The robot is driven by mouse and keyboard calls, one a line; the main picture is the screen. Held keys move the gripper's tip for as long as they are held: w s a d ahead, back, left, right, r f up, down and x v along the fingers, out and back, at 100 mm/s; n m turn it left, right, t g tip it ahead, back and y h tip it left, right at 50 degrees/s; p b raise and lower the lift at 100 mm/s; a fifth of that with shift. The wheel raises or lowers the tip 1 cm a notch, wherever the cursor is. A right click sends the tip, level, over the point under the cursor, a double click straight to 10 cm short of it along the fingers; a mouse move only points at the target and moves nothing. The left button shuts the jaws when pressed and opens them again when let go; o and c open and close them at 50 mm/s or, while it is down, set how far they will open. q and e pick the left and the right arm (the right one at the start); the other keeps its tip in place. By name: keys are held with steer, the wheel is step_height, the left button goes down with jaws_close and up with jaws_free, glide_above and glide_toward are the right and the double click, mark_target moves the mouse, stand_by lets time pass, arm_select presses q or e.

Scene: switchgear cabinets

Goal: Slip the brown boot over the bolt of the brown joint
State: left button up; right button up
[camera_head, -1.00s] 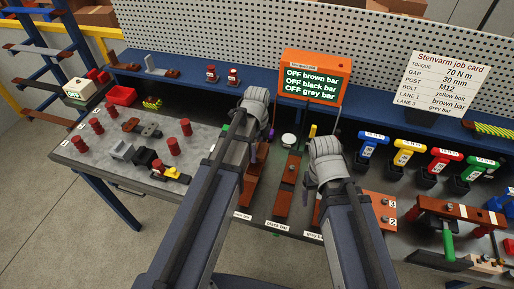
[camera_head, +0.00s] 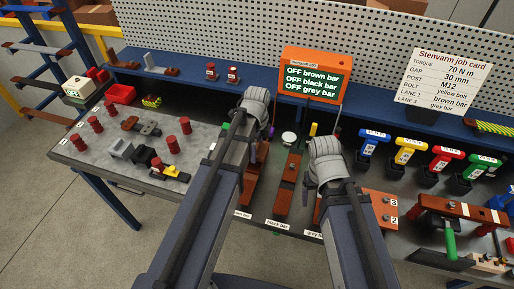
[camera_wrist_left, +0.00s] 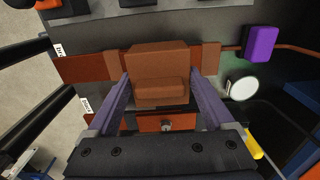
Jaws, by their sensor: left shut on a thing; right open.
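In the left wrist view the brown boot (camera_wrist_left: 160,66) is a blocky brown cap between the fingers of my left gripper (camera_wrist_left: 160,95), which is shut on it. Behind it runs the brown joint's flat bar (camera_wrist_left: 85,68), showing on both sides of the boot. The boot hides the middle of the bar and any bolt there; I cannot tell whether it is seated or just above. In the head view my left gripper (camera_head: 256,108) is over the brown bar (camera_head: 255,188), its fingers hidden. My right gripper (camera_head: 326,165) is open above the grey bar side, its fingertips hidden.
The black bar with a bolt (camera_head: 291,170) lies between my arms. An orange display (camera_head: 314,75) reads OFF for all three bars. Several coloured torque tools (camera_head: 410,150) stand right. Red posts and loose parts fill the left table.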

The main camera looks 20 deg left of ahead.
arm_select(q)
steer(key=shift+f+b, duration=1.5)
steer(key=shift+f, duration=0.1)
arm_select(e)
steer(key=shift+f, duration=1.6)
arm_select(q)
steer(key=o, duration=1.1)
steer(key=shift+r, duration=0.1)
arm_select(e)
steer(key=shift+r, duration=0.1)
arm_select(q)
step_height(320, 180, up, 8)
steer(key=p, duration=0.8)
arm_select(e)
step_height(320, 180, up, 8)
arm_select(q)
steer(key=shift+f, duration=0.25)
arm_select(e)
steer(key=shift+f, duration=0.25)
